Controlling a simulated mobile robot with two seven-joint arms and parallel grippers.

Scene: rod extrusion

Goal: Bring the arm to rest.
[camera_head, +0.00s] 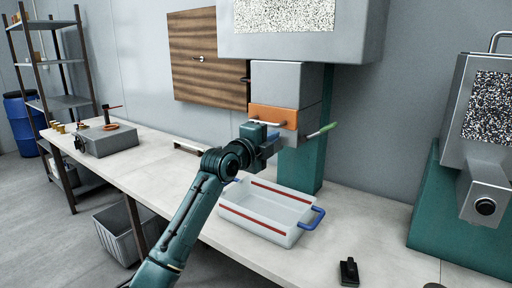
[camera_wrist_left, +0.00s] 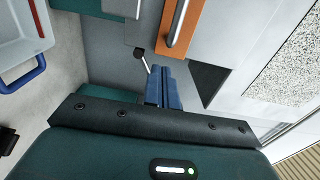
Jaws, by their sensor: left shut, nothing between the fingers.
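My left arm reaches in from the lower left in the head view. Its gripper (camera_head: 273,138) is in front of the grey machine (camera_head: 286,85), close to the orange panel (camera_head: 272,115). In the left wrist view the blue fingers (camera_wrist_left: 164,88) are together, with nothing between them. A thin lever with a dark knob (camera_wrist_left: 140,53) shows just beyond the fingertips; I cannot tell whether they touch. The orange panel (camera_wrist_left: 183,25) is above them in that view. My right gripper is not in view.
A clear tray (camera_head: 262,232) with red stripes and blue handles sits on the bench below the arm. A small black object (camera_head: 349,272) lies in front. A grey-green machine (camera_head: 470,200) stands at right.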

